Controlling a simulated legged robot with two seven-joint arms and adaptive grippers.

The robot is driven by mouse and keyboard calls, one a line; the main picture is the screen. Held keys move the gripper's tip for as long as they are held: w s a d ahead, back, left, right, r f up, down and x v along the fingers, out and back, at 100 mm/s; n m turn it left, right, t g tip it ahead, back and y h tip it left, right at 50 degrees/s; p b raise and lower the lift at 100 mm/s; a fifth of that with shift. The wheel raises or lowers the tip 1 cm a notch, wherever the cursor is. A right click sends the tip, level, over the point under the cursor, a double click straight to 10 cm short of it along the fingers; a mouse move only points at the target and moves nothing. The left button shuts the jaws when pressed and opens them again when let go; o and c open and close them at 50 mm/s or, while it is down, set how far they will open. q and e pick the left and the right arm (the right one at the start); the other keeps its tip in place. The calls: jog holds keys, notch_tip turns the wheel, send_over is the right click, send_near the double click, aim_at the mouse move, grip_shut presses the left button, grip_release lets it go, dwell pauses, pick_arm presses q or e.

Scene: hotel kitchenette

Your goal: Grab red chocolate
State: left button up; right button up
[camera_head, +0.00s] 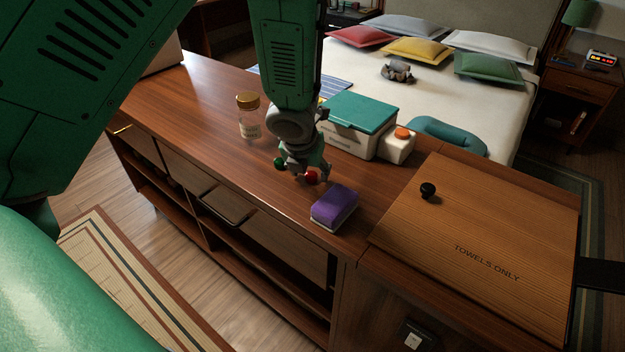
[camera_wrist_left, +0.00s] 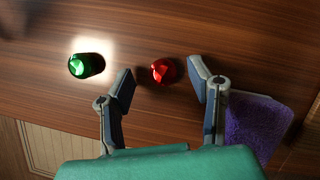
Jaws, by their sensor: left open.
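The red chocolate (camera_head: 311,177) is a small round red piece on the wooden counter. It also shows in the left wrist view (camera_wrist_left: 163,71), just beyond and between the fingertips, closer to the right finger. My left gripper (camera_head: 303,174) is open and reaches down over the counter at the red chocolate; its two fingers show in the wrist view (camera_wrist_left: 160,82) with empty space between them. A green chocolate (camera_head: 280,162) lies to the left of the red one and outside the fingers in the wrist view (camera_wrist_left: 77,66). My right gripper is not in view.
A purple sponge (camera_head: 334,207) lies close to the gripper's right, near the counter's front edge. A jar with a gold lid (camera_head: 249,117) stands behind left. A wooden towels lid (camera_head: 490,240) lies at right.

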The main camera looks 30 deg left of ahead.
pick_arm(q)
jog(key=shift+w+a+f, duration=0.1)
jog(key=shift+a+f, duration=0.25)
jog(key=shift+f, duration=0.15)
jog(key=shift+d+r, duration=0.1)
jog(key=shift+d, duration=0.3)
jog(key=shift+d+r, duration=0.15)
jog(key=shift+d, duration=0.3)
jog(key=c, duration=0.8)
jog(key=shift+a, duration=0.1)
jog(key=shift+c, duration=0.2)
